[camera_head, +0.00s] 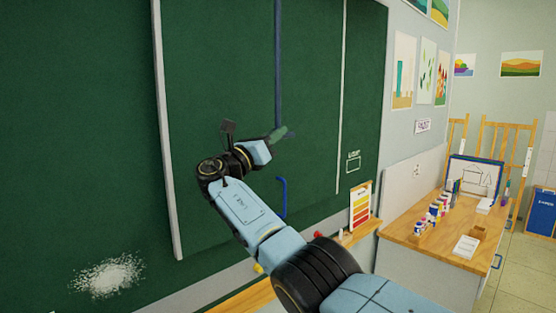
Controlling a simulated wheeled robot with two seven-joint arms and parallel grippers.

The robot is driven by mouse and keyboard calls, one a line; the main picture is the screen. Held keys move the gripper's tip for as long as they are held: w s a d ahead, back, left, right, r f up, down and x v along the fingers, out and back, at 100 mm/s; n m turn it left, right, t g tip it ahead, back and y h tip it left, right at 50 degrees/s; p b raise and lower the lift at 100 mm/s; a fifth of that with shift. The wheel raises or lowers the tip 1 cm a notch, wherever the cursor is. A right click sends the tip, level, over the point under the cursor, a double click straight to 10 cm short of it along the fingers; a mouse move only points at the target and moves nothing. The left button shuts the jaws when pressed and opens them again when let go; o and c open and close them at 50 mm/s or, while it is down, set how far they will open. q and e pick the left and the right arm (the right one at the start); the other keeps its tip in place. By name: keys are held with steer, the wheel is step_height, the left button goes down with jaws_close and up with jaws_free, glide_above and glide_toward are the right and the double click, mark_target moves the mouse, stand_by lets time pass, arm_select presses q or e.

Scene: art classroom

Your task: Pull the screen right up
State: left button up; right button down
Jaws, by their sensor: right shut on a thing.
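The screen looks to be the green panel (230,80) on the wall, with a pale upright strip along each side. A dark blue upright bar (278,60) runs down its face from the top of the view to my right gripper (279,134). My right gripper is shut at the bar's lower end and appears to hold it; the fingers partly hide the contact. A small blue bracket-shaped handle (282,196) shows on the panel below the gripper. My right forearm hides part of the panel's lower edge. My left gripper is not in view.
A wooden ledge (240,299) runs below the green board, with a colour chart (360,206) at its right. A wooden-topped cabinet (425,243) with paint bottles (432,213) stands at the right. A white chalk smudge (107,275) marks the board at lower left.

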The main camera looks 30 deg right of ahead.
step_height(320, 180, up, 6)
steer(key=shift+r+p, duration=0.1)
steer(key=shift+p, duration=1.05)
steer(key=shift+r, duration=0.45)
steer(key=shift+r, duration=0.1)
steer(key=c, duration=1.6)
jaws_free()
steer(key=shift+c, duration=0.2)
steer(key=shift+o, duration=1.2)
steer(key=shift+w+a, duration=0.1)
steer(key=shift+w, duration=0.1)
steer(key=shift+f, duration=0.2)
